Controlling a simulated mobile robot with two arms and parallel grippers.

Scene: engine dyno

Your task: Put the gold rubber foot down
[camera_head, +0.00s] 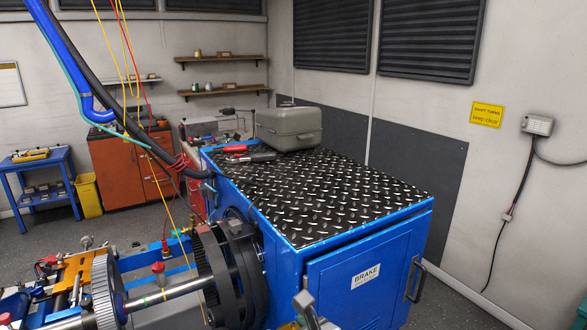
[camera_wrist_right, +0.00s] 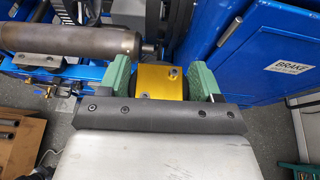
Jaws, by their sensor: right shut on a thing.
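The gold rubber foot (camera_wrist_right: 165,77) is a gold block with small holes and dark sides. It shows in the right wrist view between the green fingers of my right gripper (camera_wrist_right: 160,76). The gripper is shut on it. The fingers cover its left and right sides, and its underside is hidden. The foot appears in front of the blue brake cabinet (camera_wrist_right: 225,65), to the right of a metal shaft (camera_wrist_right: 75,42). I cannot tell whether the foot touches anything below. I cannot make out the foot in the head view. My left gripper is not in view.
The brake cabinet (camera_head: 340,262) has a black tread-plate top, mostly bare at the front. A grey case (camera_head: 290,127) and red-handled tools (camera_head: 250,156) lie at its back. A large dark wheel (camera_head: 228,270) stands left of it. A blue hose (camera_head: 68,58) hangs at upper left.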

